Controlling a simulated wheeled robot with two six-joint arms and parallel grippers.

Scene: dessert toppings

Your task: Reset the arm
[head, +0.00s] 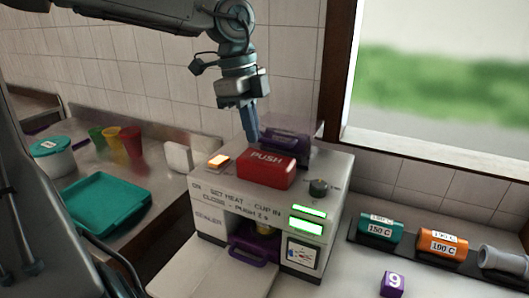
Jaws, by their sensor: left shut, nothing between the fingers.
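My left arm comes in from the upper left, and its gripper (252,136) points down with the fingers shut and empty. The fingertips are just behind and left of the red PUSH block (266,167) on top of the grey sealer machine (213,204). I cannot tell if they touch anything. A purple part (285,147) stands behind the red block. A purple handle (246,257) and a cup-like thing (262,229) show in the machine's front opening. My right gripper is not in view.
A teal tray (101,213), a teal-lidded tub (51,154) and coloured cups (131,141) stand at left. Teal (379,228) and orange (441,242) labelled blocks lie in a rack at right. A purple cube marked 9 (392,284) sits in front.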

